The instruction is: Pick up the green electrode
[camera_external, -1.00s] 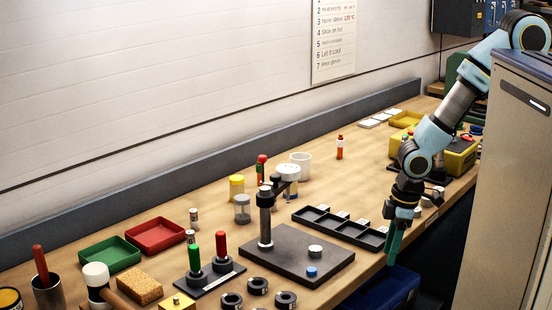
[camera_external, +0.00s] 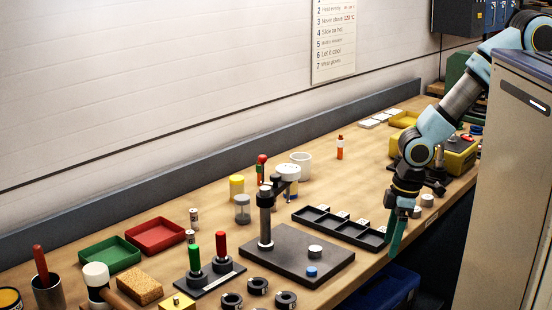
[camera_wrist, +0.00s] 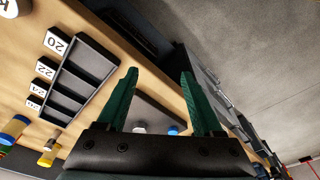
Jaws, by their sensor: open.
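The green electrode (camera_external: 194,258) stands upright in a dark holder (camera_external: 209,277) at the front of the bench, left of a red electrode (camera_external: 221,245) in the same holder. My gripper (camera_external: 394,248) hangs at the bench's front edge, fingers pointing down, well to the right of the electrodes. In the wrist view my gripper (camera_wrist: 158,82) shows two green fingers spread apart with nothing between them. I cannot make out the green electrode in the wrist view.
A dark plate (camera_external: 320,277) with a post stands between my gripper and the electrodes. Black rings (camera_external: 285,299) lie in front. A blue bin (camera_external: 395,285) sits below the edge.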

